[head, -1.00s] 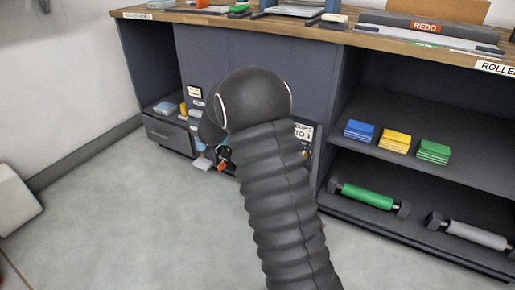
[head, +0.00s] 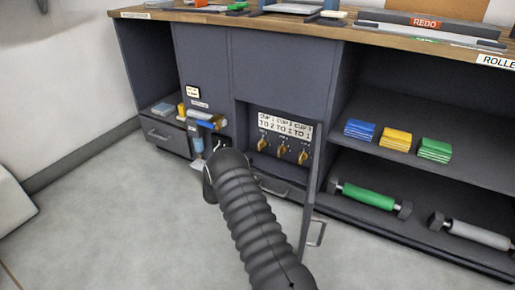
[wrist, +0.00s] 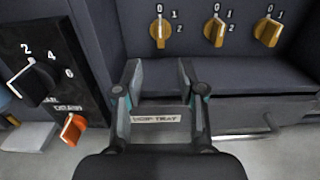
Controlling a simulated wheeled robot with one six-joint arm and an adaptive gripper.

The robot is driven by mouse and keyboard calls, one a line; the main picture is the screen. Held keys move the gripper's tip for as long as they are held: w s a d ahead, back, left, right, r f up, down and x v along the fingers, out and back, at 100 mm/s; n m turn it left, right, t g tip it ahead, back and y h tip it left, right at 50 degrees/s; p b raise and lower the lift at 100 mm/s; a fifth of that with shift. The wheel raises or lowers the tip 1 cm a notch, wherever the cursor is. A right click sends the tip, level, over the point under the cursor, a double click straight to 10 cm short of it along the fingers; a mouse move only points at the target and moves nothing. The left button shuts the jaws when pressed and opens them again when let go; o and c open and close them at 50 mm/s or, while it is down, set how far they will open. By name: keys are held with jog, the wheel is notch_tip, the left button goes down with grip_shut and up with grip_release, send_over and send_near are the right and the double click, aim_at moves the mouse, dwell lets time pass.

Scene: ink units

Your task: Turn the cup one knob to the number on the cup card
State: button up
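The cup card (head: 285,126) is above three yellow knobs in a recess of the dark cabinet. It reads CUP 1, CUP 2, CUP 3, with TO 2 under CUP 1; the rest is blurred. The leftmost knob (wrist: 160,32), below CUP 1, points up at its 0. The middle knob (wrist: 214,32) and right knob (wrist: 267,32) also sit near 0, leaning slightly right in the wrist view. My gripper (wrist: 159,75) is open and empty, below and in front of the leftmost knob, touching none. In the head view my arm hides the gripper.
A drip tray front (wrist: 157,118) shows between my fingers. Left of the knobs is a black panel with a dark dial (wrist: 35,77) and an orange knob (wrist: 72,129). An open door (head: 308,225) stands at the right of the recess.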

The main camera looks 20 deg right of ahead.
aim_at(259, 145)
jog(key=b+x, duration=0.1)
jog(key=x, duration=1.1)
jog(key=shift+w+d, duration=0.2)
jog(key=shift+d, duration=0.05)
grip_shut()
